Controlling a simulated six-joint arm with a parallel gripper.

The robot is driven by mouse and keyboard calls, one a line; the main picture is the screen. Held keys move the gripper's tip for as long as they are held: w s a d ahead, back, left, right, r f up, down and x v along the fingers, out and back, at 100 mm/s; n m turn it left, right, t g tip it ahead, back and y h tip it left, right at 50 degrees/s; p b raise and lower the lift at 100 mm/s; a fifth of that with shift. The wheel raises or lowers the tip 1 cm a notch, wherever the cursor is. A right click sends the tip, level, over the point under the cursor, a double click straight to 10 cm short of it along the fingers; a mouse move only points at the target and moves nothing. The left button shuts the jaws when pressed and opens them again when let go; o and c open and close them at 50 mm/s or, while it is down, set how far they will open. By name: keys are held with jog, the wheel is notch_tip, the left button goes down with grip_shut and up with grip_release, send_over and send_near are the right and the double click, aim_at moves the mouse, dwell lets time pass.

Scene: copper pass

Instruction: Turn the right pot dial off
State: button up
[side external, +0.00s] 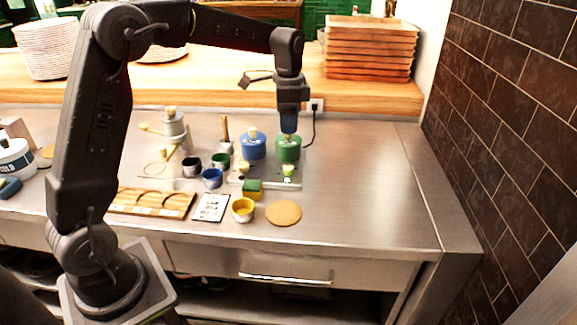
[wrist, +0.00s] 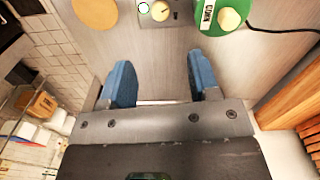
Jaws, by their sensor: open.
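The right pot is green (side external: 288,150) with a pale lid knob; the wrist view shows part of it with a white label (wrist: 236,12). The right dial (side external: 288,169) is a cream knob on the metal strip in front of it. In the wrist view this dial (wrist: 160,11) sits at the top edge, beside a small ring light, green in the side view (side external: 288,180). My gripper (side external: 289,130) is above the green pot in the side view, its tips overlapping the pot. In the wrist view its blue fingers (wrist: 162,82) are apart and empty, clear of the dial.
A blue pot (side external: 253,149) stands left of the green one, with its own dial (side external: 243,168). The counter's right side is clear.

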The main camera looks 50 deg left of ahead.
aim_at(288, 166)
notch_tip(288, 166, down, 14)
jog(key=shift+r, duration=0.1)
dwell(0.5)
jog(key=c, duration=0.9)
